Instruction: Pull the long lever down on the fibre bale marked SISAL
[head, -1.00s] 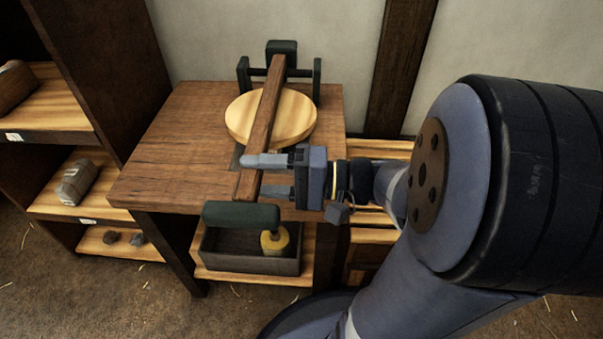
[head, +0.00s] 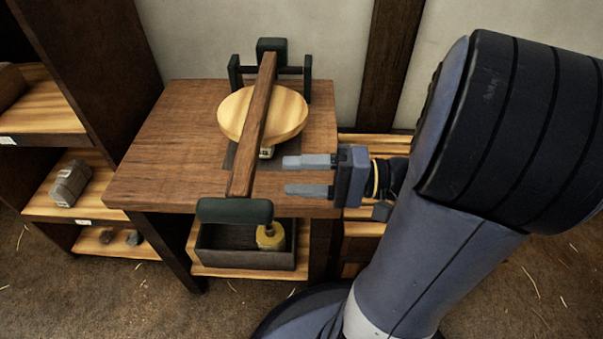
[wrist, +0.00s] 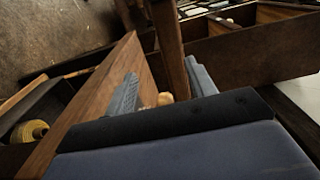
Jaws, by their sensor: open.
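The long lever is a dark wooden bar (head: 256,122) with a green crossbar handle (head: 235,211) at its near end and a green pivot bracket (head: 271,52) at the back. It passes over a round pale wooden disc (head: 288,110) on the table, with a small part of something pale under the disc. No SISAL marking is readable. My gripper (head: 307,174) is open and empty to the right of the bar, its two fingers pointing left at it, apart from it. In the wrist view the bar (wrist: 169,45) stands ahead, near the fingers (wrist: 160,95).
The table (head: 165,150) is otherwise clear. A shelf unit (head: 80,205) at left holds a grey bundle (head: 70,184) and small dark lumps.

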